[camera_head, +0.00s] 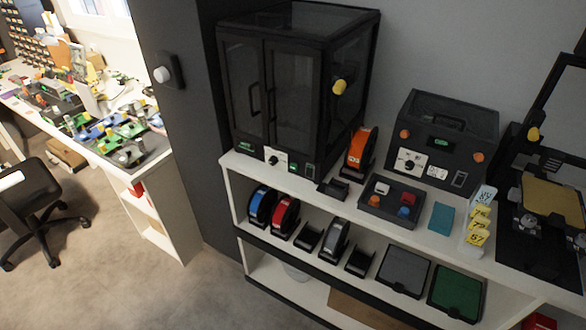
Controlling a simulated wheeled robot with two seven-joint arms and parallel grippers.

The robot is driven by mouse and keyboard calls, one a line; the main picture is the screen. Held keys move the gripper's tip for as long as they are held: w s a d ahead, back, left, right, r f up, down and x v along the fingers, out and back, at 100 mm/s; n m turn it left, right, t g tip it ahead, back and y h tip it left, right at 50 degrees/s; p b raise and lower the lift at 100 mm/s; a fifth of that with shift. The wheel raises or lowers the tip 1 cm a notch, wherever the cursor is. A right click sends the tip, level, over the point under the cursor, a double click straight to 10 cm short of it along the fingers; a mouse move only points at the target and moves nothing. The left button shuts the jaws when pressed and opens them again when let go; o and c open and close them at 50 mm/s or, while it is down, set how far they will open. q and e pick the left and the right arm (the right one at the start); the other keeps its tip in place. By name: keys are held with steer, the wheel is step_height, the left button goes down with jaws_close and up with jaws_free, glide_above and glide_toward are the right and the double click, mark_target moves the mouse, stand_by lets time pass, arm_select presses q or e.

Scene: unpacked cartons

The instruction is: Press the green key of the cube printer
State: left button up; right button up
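A tall black boxy printer (318,95) with two dark glazed front doors stands on the white shelf, left of centre. Its lower front has a white panel with a black knob (274,160) and, to the right of it, a small green key or light (294,167). A second, lower black box (447,135) stands to the right. It has a small green display, a white knob panel and orange round parts. I cannot tell for certain which of the two is the cube printer. Neither of my grippers shows in this view.
An orange spool (359,148), a tray of coloured parts (391,203) and stacked yellow tags (479,222) sit on the white shelf (237,164). An open-frame printer (545,200) stands at the right. A chair (33,200) and cluttered workbench are at left; open floor (130,265) lies in front.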

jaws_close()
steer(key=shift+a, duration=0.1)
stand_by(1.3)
